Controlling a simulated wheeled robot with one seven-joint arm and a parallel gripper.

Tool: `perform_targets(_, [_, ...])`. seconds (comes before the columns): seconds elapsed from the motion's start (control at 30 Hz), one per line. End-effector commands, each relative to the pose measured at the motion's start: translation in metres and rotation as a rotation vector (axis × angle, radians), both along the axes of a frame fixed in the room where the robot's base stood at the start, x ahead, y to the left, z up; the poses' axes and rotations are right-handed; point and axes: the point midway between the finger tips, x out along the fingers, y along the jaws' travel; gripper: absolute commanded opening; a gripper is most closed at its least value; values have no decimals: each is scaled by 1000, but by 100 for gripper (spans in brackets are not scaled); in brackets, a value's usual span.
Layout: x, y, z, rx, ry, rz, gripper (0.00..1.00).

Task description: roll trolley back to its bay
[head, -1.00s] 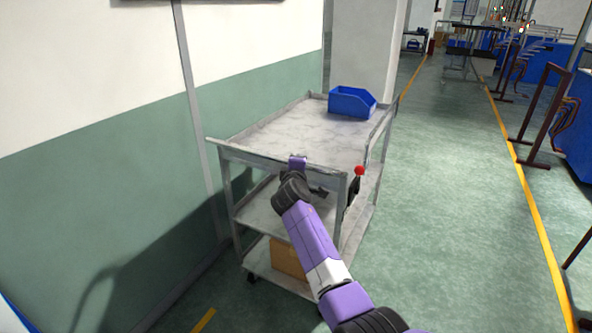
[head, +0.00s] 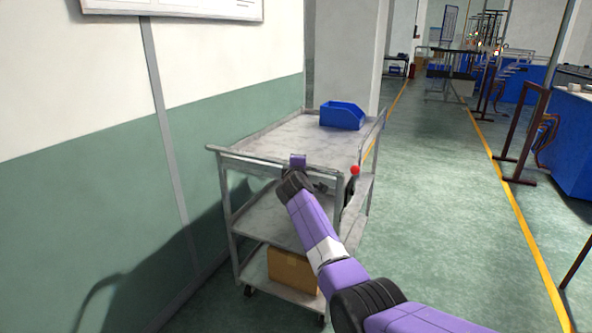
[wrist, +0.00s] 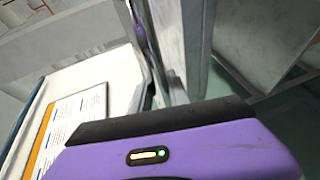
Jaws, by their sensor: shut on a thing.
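The trolley (head: 290,136) is a grey metal cart with three shelves, standing by the green and white wall in the head view. My gripper (head: 298,162) is at its near push handle, shut on the bar. In the wrist view, a grey metal bar (wrist: 168,50) of the trolley runs up from behind the purple gripper body; the fingertips are hidden there. A blue bin (head: 342,115) sits on the top shelf and a cardboard box (head: 292,268) on the bottom shelf. A lever with a red knob (head: 355,170) is at the trolley's near right corner. No bay marking is clearly visible.
The wall (head: 80,190) runs close along the trolley's left side. A pillar (head: 345,60) stands beyond it. Green floor (head: 430,200) is open to the right, up to a yellow line (head: 520,205) with brown frames and blue benches beyond.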

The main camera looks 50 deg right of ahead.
Motion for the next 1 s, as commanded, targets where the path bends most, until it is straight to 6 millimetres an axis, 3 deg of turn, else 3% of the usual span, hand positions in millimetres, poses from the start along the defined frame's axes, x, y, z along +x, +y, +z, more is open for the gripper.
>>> perform_targets(0.3, [-4,-7,2,-1,-1,-11,0])
perform_targets(0.33, [-4,-7,2,-1,-1,-11,26])
perform_targets(0.43, [-3,-6,1,0,0,-9,43])
perform_targets(0.77, [-2,-1,0,0,0,-3,43])
perform_targets(1.0, [-13,12,4,-1,0,-3,43])
